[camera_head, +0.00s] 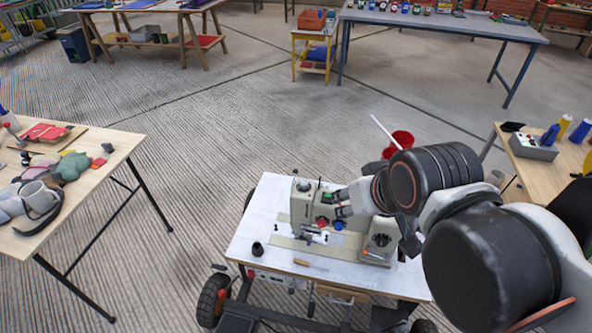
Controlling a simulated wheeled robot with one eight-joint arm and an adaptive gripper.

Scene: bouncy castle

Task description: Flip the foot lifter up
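A pale sewing machine (302,207) stands on a white wheeled table (262,205) at the lower middle. It has a dark round part on its right-hand block, and small red and blue parts sit low at its middle. The foot lifter is too small to make out in this view. My arm reaches in from the right, and my gripper (342,204) is at the machine's upper middle, close to its body. I cannot tell whether it touches the machine. Its fingers are too small to show whether they are open or shut.
A small black cup (257,249) and a wooden-handled tool (310,265) lie on the wheeled table's front. A red bucket (401,140) is behind it. A cluttered wooden table (113,158) stands at left, another wooden table (548,175) at right. The floor between is clear.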

